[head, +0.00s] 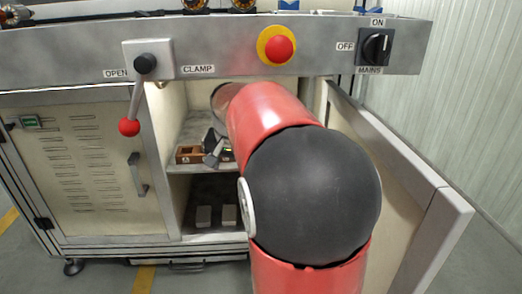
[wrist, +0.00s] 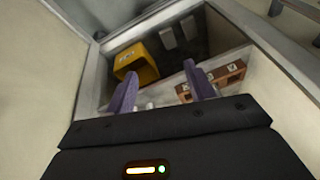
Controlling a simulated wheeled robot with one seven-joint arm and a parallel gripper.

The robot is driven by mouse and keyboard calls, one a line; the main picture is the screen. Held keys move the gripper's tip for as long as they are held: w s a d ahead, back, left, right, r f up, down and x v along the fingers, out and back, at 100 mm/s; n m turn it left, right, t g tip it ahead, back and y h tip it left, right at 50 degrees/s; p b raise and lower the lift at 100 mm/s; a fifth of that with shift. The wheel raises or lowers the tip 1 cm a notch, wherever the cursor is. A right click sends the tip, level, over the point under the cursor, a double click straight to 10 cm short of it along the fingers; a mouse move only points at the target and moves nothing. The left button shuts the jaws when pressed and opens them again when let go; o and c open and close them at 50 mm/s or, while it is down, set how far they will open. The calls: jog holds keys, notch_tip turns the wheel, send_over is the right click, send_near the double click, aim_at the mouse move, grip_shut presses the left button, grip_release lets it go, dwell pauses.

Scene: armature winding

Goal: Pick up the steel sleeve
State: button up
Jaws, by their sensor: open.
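My gripper (wrist: 160,74) is open in the wrist view, its two purple fingers apart with nothing held between them. It reaches into the open cabinet (head: 172,205), and in the head view its dark end (head: 213,148) is partly hidden by my red arm. Small pale shapes (wrist: 150,104) show low between the fingers at the upper shelf. They may be the steel sleeve, but they are too small and too covered to tell. I cannot make out the sleeve in the head view.
A wooden block with labelled sections (wrist: 212,82) lies on the upper shelf (wrist: 172,90), right of the fingers. A yellow bin (wrist: 136,62) and two grey blocks (wrist: 179,34) are lower down. The open cabinet door (head: 405,185) stands right of my arm. The control panel (head: 210,45) overhangs the opening.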

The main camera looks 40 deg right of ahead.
jog(key=w+d+f+m+h, duration=0.1)
jog(key=w+d+f, duration=0.1)
jog(key=w+d, duration=0.2)
jog(key=w+d+f+m+g+h, duration=0.1)
jog(key=w+d+f, duration=0.1)
jog(key=w+d, duration=0.3)
jog(key=w+d+f+m, duration=0.2)
jog(key=w+d, duration=0.2)
jog(key=d, duration=0.6)
jog(key=shift+w+f+g+h+p, duration=0.15)
jog(key=shift+w+g+h+p, duration=0.1)
jog(key=shift+g+h+p, duration=0.15)
jog(key=shift+w+d, duration=0.15)
jog(key=shift+d, duration=0.25)
jog(key=d, duration=0.1)
jog(key=w+d, duration=0.1)
jog(key=d+p, duration=0.1)
jog(key=d, duration=0.1)
jog(key=shift+w, duration=0.35)
jog(key=shift+w+f, duration=0.1)
jog(key=shift+f, duration=0.5)
jog(key=c, duration=1.1)
jog(key=shift+r, duration=0.1)
